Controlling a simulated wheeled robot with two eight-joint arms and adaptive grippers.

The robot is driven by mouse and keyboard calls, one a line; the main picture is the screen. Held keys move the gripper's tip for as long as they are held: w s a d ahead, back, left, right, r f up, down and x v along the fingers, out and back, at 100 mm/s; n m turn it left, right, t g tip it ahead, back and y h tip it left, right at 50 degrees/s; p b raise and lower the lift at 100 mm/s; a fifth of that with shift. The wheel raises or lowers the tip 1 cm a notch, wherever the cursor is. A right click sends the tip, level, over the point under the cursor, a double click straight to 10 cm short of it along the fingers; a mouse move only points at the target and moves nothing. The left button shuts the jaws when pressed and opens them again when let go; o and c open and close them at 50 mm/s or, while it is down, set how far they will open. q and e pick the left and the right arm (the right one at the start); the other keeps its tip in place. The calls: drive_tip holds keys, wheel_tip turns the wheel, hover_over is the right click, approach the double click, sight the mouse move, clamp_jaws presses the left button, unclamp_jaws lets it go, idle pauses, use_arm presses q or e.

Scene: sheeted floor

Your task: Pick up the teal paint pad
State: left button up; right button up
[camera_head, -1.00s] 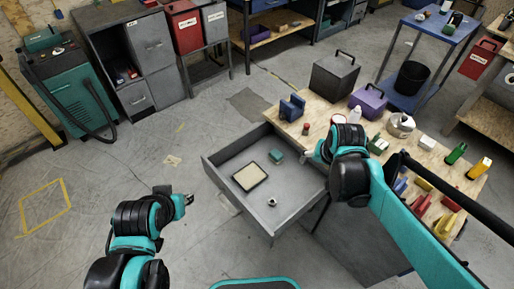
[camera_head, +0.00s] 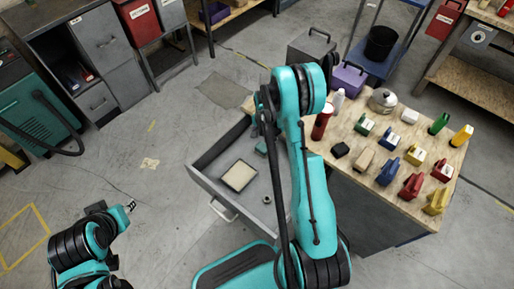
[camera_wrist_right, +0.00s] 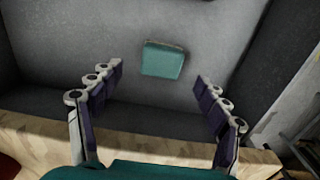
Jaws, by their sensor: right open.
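The teal paint pad (camera_wrist_right: 163,59) is a small block lying on the grey floor of the open drawer (camera_head: 212,183). In the head view the teal paint pad (camera_head: 261,148) shows just left of my right arm. My right gripper (camera_wrist_right: 158,77) is open and empty, its fingers spread to either side below the pad in the wrist view. Whether they touch the drawer floor is unclear. In the head view my right arm largely hides this gripper. My left gripper (camera_head: 130,206) is left of the drawer, away from the pad; its jaws are too small to read.
A cream framed pad (camera_head: 239,176) and a small metal ring (camera_head: 267,199) lie in the drawer. Drawer walls bound the space around the pad. The wooden bench top (camera_head: 395,190) carries a kettle (camera_head: 383,100), a red can (camera_head: 321,122) and several coloured items.

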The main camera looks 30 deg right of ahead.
sight(263, 147)
wheel_tip(263, 147, down, 7)
drive_tip(key=b, duration=0.3)
drive_tip(key=shift+w+r, duration=0.1)
drive_tip(key=shift+r, duration=0.2)
drive_tip(key=shift+c, duration=0.6)
drive_tip(key=c, duration=1.1)
